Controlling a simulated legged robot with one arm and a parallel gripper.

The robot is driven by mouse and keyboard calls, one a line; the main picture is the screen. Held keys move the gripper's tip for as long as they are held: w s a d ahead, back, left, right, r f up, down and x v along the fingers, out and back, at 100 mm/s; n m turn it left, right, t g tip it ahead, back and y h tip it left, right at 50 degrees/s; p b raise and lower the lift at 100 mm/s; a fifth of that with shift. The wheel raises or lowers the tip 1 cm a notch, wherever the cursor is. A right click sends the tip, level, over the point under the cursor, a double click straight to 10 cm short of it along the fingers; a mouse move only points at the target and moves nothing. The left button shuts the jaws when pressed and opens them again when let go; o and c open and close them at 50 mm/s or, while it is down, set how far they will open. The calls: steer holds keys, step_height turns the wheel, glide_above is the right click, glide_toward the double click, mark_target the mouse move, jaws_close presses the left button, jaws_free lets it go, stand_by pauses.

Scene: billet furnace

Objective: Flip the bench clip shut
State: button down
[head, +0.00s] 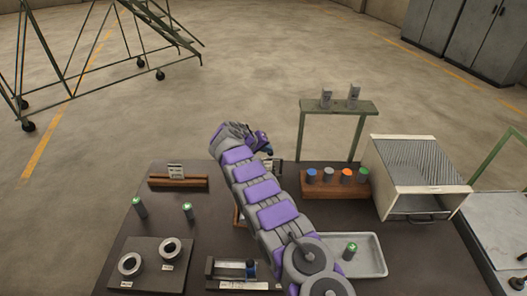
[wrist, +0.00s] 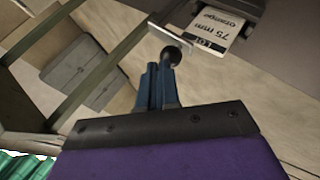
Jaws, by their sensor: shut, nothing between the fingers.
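My gripper (head: 266,150) is at the end of my purple and grey arm, over the back middle of the dark bench (head: 120,250). In the wrist view its blue fingers (wrist: 160,88) are together with nothing between them. A black ball-shaped knob (wrist: 171,56) is at the fingertips, by a pale metal strip (wrist: 166,44); I cannot tell whether they touch. The knob may belong to the bench clip, but I cannot be sure. My arm hides part of the bench in the head view. Whether the clip is open or shut does not show clearly.
A green stand (head: 340,106) with two grey blocks rises behind the bench. A wooden rack (head: 335,189) holds several colored cylinders. A white box (head: 420,165) and a tray (head: 372,263) are at right. A low dark fixture (head: 236,272) is at front.

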steer(key=s+a+r, duration=0.6)
steer(key=a, duration=0.3)
steer(key=s+d+r+g, duration=0.2)
steer(key=s+d+r, duration=0.3)
steer(key=d+r, duration=0.65)
steer(key=s+d+r+m+g+y, duration=0.1)
steer(key=s+d+r+g, duration=0.1)
steer(key=s+d, duration=0.55)
steer(key=s+d+r+m+g, duration=0.15)
steer(key=s+d, duration=0.35)
steer(key=s, duration=0.5)
steer(key=s+f+g+y, duration=0.1)
steer(key=s+f+y, duration=0.1)
steer(key=s, duration=1.6)
steer(key=s+a+f+g+y, duration=0.1)
steer(key=s+y, duration=0.3)
steer(key=s, duration=1.4)
steer(key=shift+a+f+m, duration=0.15)
steer(key=shift+f+m, duration=0.2)
steer(key=shift+f, duration=0.25)
steer(key=shift+s, duration=0.1)
